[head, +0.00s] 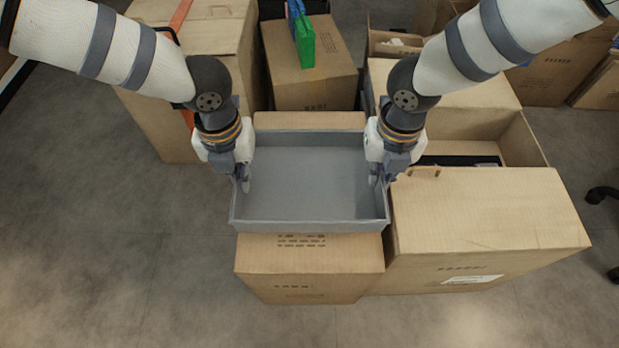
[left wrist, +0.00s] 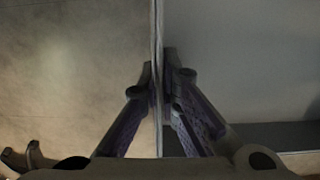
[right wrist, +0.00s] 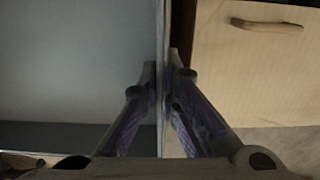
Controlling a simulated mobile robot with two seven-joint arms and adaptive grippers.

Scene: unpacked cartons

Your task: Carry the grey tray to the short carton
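The grey tray (head: 308,180) is an empty, open rectangular box in the middle of the head view. It is above a low carton (head: 310,262) whose front part shows below it; I cannot tell whether the tray touches this carton. My left gripper (head: 243,182) is shut on the tray's left wall. In the left wrist view its fingers (left wrist: 159,85) pinch the wall from both sides. My right gripper (head: 377,175) is shut on the tray's right wall, and its fingers (right wrist: 164,85) clasp it in the right wrist view. I cannot tell for sure which carton is the short one.
A large carton (head: 485,215) stands close to the tray's right, with an open one (head: 520,140) behind it. A tall carton (head: 165,110) stands at the back left. Behind the tray, a carton (head: 310,75) bears green and blue items (head: 304,45). Floor (head: 110,240) is clear at the left.

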